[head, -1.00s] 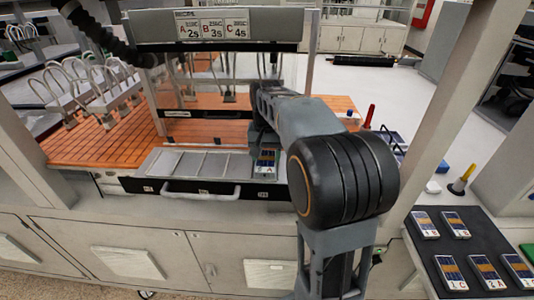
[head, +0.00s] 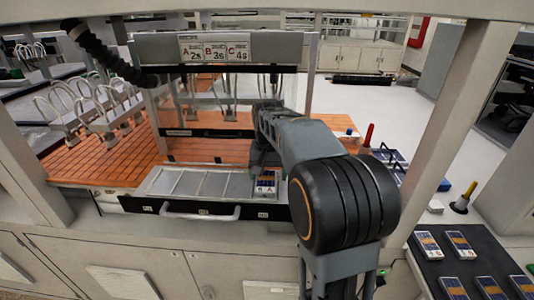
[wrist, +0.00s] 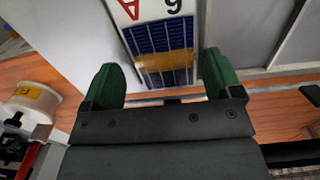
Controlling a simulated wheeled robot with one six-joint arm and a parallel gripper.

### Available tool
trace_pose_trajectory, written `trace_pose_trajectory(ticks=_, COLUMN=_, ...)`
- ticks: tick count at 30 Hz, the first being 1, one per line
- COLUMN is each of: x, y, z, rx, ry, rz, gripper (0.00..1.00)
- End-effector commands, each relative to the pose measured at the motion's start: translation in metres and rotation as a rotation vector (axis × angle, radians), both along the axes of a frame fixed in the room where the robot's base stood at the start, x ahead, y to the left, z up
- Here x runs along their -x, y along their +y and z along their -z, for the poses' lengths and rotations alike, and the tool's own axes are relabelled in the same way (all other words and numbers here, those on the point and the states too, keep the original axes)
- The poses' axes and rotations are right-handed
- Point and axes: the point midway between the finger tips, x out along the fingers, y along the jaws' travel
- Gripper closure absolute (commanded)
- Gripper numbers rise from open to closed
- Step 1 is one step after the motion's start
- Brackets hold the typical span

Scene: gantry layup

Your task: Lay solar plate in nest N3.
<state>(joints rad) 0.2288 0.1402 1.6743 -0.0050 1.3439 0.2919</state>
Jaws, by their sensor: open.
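A solar plate (head: 266,184) with dark blue cells, a tan band and a white label with a red A lies at the right end of the pulled-out tray (head: 155,193), above the rightmost front label. In the wrist view the plate (wrist: 160,45) lies just beyond and between the fingers, label end farthest away. My gripper (wrist: 164,82) has two green fingers, spread apart and empty, one near each side of the plate's near end. In the head view my gripper is mostly hidden behind my arm, at the plate's far end.
The rest of the tray holds bare grey slots. A clear-fronted station with a sign (head: 215,47) stands behind it. Orange slatted decking (head: 100,160) spreads left. A dark mat (head: 470,245) with several more plates lies at right, near a grey post (head: 445,130).

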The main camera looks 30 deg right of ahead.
Motion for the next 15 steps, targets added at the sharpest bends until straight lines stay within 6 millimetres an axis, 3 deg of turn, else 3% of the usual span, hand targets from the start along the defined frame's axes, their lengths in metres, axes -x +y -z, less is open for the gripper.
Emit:
trace_pose_trajectory(ticks=9, x=-0.003, y=0.004, z=-0.065, rx=0.0, ry=-0.016, rz=-0.007, gripper=0.15)
trace_pose_trajectory(ticks=15, x=-0.003, y=0.003, z=-0.098, rx=0.0, ry=-0.017, rz=-0.005, gripper=0.15)
